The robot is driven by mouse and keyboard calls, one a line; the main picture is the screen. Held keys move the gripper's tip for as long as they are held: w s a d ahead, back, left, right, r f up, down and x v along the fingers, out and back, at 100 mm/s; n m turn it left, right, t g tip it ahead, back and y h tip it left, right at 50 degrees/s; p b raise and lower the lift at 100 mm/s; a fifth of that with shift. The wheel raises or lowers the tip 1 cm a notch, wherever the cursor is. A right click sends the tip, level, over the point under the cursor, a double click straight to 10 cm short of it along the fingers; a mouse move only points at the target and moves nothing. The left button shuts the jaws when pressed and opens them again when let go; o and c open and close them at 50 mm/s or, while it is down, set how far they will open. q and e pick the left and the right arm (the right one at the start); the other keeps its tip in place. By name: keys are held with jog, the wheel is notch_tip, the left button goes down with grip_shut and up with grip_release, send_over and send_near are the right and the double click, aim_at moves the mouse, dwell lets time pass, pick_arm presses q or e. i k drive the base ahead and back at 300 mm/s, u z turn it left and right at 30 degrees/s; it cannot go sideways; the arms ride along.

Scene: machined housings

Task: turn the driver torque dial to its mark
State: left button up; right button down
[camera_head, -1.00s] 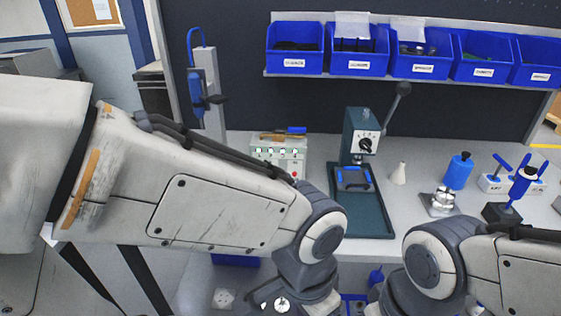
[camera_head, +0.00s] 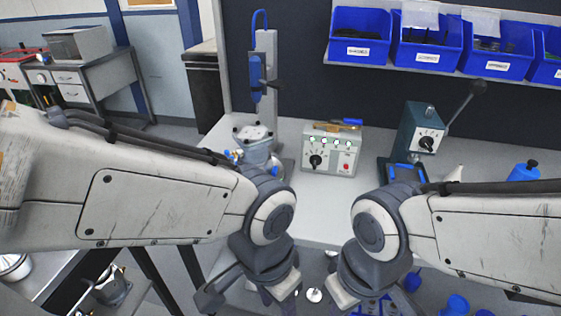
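A grey control box (camera_head: 332,165) stands on the bench, left of the press. Its front has a black pointer dial (camera_head: 316,161) with marks around it, a row of green lights and a red button. The marks are too small to read. A blue driver (camera_head: 256,78) hangs on a grey stand left of the box. A second black dial (camera_head: 427,143) is on the teal press (camera_head: 418,128). My left and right arms reach in at the front, their wrists bent down, well short of the box. Their fingertips are not clearly visible, and neither gripper touches a dial.
A metal machined housing (camera_head: 257,145) stands on the bench behind my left arm. Blue bins (camera_head: 358,38) sit on a shelf at the upper right. The bench top (camera_head: 320,205) before the box is clear. A side table (camera_head: 85,75) stands at the far left.

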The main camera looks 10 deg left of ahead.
aim_at(314, 160)
jog(key=u, duration=2.25)
jog(key=k, duration=0.9)
jog(key=z, duration=1.85)
jog(key=i, duration=0.5)
jog(key=u, duration=0.1)
